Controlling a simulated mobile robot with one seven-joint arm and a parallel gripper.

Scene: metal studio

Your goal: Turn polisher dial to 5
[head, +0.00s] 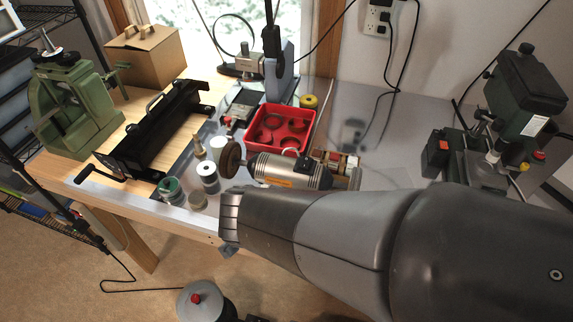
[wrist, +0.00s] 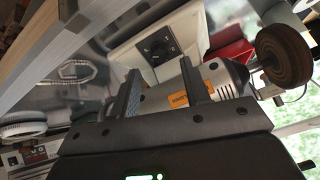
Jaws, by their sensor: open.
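The polisher (head: 290,171) is a silver motor with an orange label and a brown wheel (head: 230,159) at its left end, lying on the bench in the head view. In the wrist view its body (wrist: 232,76) shows behind and to the right of my fingers. The dial's number marks are too small to read. I cannot make out the dial in the head view.
A red tray (head: 283,122) stands behind the polisher. Small jars and cans (head: 208,177) stand left of it. A black bending tool (head: 150,135) and a green press (head: 75,110) are further left. A drill press (head: 520,95) is at right.

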